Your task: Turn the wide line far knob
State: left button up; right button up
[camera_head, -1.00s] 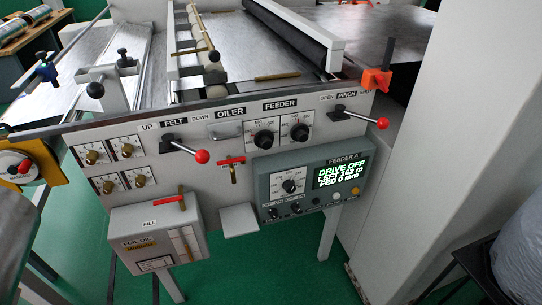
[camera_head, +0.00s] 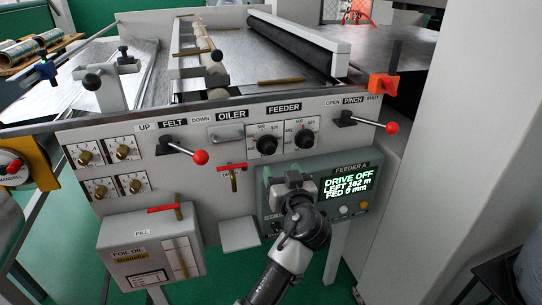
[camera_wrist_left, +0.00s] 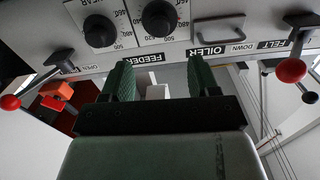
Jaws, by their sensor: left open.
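Two black knobs on white dial plates sit under the FEEDER label in the head view: a left one (camera_head: 266,145) and a right one (camera_head: 304,138). The wrist view shows the panel upside down, with the right knob (camera_wrist_left: 99,30) at left and the left knob (camera_wrist_left: 159,18) at the top middle. I cannot read which plate is marked far or which has the wide line. My left gripper (camera_head: 294,180) is just below these knobs, before the FEEDER A box. In the wrist view its green fingers (camera_wrist_left: 157,78) are open with nothing held. My right gripper is not in view.
The FEEDER A box (camera_head: 352,198) has a lit screen; my gripper hides its dial. Red-ended levers stand at the FELT (camera_head: 200,157) and PINCH (camera_head: 391,128) labels. A red-handled valve (camera_head: 232,168) is at left, with several brass-knobbed dials further left.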

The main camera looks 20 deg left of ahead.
aim_at(270, 150)
pick_arm(q)
jog(key=p+x, duration=0.1)
jog(key=x, duration=0.9)
jog(key=shift+f, duration=0.15)
jog(key=c, duration=0.9)
jog(key=shift+c, duration=0.2)
